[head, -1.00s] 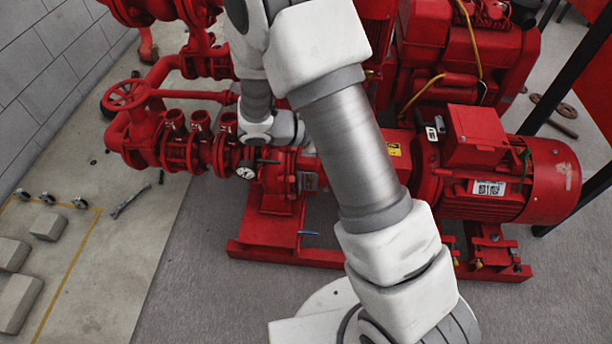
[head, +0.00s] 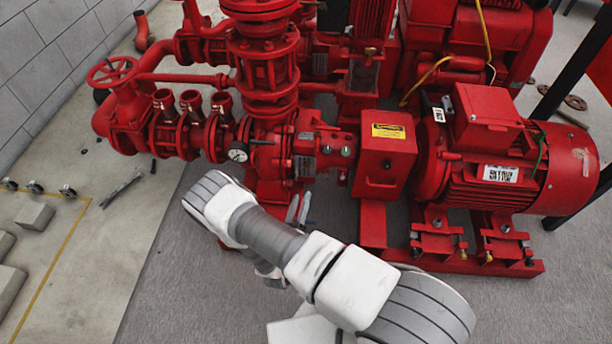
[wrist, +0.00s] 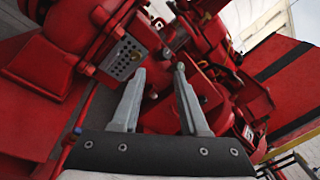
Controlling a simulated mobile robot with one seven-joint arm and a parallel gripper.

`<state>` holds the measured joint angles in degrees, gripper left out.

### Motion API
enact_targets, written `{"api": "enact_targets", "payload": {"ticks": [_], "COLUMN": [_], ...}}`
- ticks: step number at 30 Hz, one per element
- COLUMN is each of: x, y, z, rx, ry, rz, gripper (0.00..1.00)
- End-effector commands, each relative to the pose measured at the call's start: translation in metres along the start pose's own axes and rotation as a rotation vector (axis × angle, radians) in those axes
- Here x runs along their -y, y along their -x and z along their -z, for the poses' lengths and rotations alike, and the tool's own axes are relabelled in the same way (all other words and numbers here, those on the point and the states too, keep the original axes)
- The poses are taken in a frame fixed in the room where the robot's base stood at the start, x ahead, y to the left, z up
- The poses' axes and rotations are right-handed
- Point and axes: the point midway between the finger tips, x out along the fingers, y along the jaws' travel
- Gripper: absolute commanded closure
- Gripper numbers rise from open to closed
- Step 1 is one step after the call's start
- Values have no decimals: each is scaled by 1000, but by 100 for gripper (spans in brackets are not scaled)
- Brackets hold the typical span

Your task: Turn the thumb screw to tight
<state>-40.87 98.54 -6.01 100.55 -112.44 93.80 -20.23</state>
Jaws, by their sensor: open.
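My gripper (head: 298,208) is open and empty in front of the lower pump body in the head view. In the wrist view its two grey fingers (wrist: 160,72) point at the red pump (wrist: 205,90), with a clear gap between them. The red pump casing (head: 277,155) shows in the head view, behind and above the fingertips. I cannot pick out the thumb screw for certain in either view. Small metal fittings (head: 345,152) sit on the pump's side, above and right of my gripper.
A pressure gauge (head: 238,152) is on the pump's left side. A red coupling guard (head: 384,160) with a yellow label and a motor (head: 525,165) stand right. A valve handwheel (head: 111,72) is at upper left. Grey floor (head: 165,260) is open at lower left.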

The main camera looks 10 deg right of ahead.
Motion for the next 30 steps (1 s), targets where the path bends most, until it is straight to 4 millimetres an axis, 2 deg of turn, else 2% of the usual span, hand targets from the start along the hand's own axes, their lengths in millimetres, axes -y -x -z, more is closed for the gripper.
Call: {"api": "enact_targets", "payload": {"ticks": [1,4,8,11,17,30], "x": [-12,-24,-31,-33,-37,-49], "y": [8,18,22,16,-17,-111], "z": [16,31,38,39,38,32], "rx": [21,50,68,70,68,67], "ry": [29,63,81,82,78,79], "rz": [-37,-91,-121,-124,-119,-119], "gripper": [56,56,56,56,56,56]}}
